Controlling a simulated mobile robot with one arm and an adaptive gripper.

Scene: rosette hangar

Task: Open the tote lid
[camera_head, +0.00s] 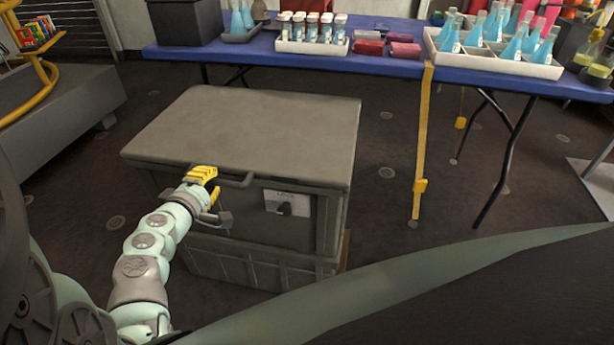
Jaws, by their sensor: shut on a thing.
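The grey-green tote (265,220) stands on the floor in front of me. Its flat lid (260,125) lies on top and looks closed. A dark bar handle (237,181) runs along the lid's front edge. My gripper (207,180), with yellow fingers, is at this handle near its left part and is shut on it. The fingers hide part of the handle.
Behind the tote is a blue table (385,66) with white trays of bottles (500,60) and jars (311,45). A yellow strap (422,140) hangs from it to the floor, right of the tote. A grey platform (60,110) is at left. Dark floor (390,200) lies clear to the right.

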